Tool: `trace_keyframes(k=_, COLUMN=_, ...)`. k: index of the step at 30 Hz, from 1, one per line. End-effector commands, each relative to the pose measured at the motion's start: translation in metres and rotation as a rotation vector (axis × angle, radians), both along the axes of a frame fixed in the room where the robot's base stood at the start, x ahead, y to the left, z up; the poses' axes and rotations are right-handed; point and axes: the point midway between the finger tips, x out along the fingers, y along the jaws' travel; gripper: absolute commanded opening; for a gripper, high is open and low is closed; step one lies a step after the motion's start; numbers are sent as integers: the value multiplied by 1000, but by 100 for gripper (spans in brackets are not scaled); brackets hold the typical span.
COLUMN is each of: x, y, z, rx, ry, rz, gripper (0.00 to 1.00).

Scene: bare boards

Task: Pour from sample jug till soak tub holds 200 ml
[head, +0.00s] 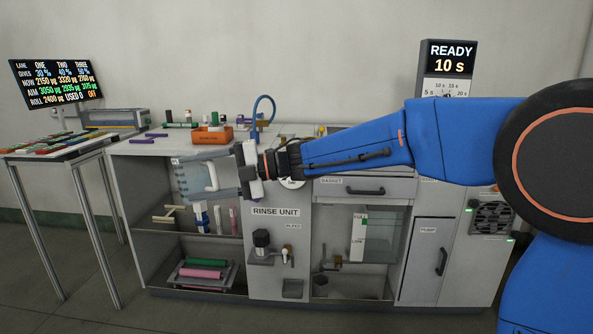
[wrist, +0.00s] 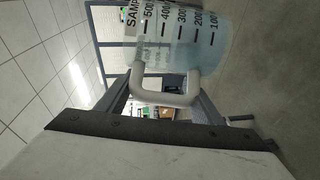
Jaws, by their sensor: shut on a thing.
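The sample jug (head: 190,180) is a clear, bluish vessel with a white handle, in front of the cabinet's left open bay. It looks about upright. My gripper (head: 222,176) is shut on the jug's white handle, fingers reaching in from the right. In the wrist view the handle (wrist: 165,92) lies between the fingers, and the jug's wall (wrist: 185,40) shows part of the label and marks from 100 to 500. The wall is tinted pale blue, but I cannot tell the exact liquid level. I cannot pick out the soak tub in either view.
An orange caddy (head: 212,134) and small bottles stand on the cabinet top (head: 150,147). Coloured rolls (head: 203,268) lie in the lower left bay. A side table (head: 60,147) stands left. A sign (head: 449,58) reads READY 10 s. My arm hides part of the counter.

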Motion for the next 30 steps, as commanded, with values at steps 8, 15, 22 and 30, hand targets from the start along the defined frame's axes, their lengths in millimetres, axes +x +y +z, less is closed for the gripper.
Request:
trace_keyframes(k=8, x=81, y=-29, z=-73, rx=-2, ry=7, rz=-152, gripper=19)
trace_keyframes(k=15, x=160, y=-83, z=-157, rx=-3, ry=8, rz=-377, gripper=19)
trace_keyframes(k=22, x=218, y=-148, z=-240, rx=-4, ry=9, rz=-623, gripper=19)
trace_keyframes(k=30, x=260, y=-236, z=-336, rx=-6, ry=9, rz=-913, gripper=19)
